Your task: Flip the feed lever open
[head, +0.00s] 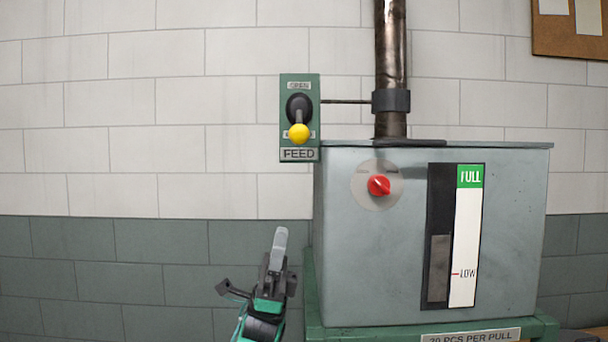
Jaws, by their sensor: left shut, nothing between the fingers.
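The feed lever has a yellow ball knob (298,133) on a short arm below a round black hub (299,103). It is mounted on a green panel (285,93) left of the grey machine. The lever points down, away from the OPEN label at the panel's top. The knob partly covers a lower label, and a FEED plate (298,154) is beneath it. My left gripper (279,238) is below the panel, pointing up, shut and empty. It is apart from the lever. My right gripper is not in view.
A grey metal hopper (400,240) stands to the right on a green base. It has a red knob (379,185) and a FULL/LOW gauge (467,235). A dark pipe (390,60) rises behind it, joined by a rod to the panel. The wall left of the panel is clear.

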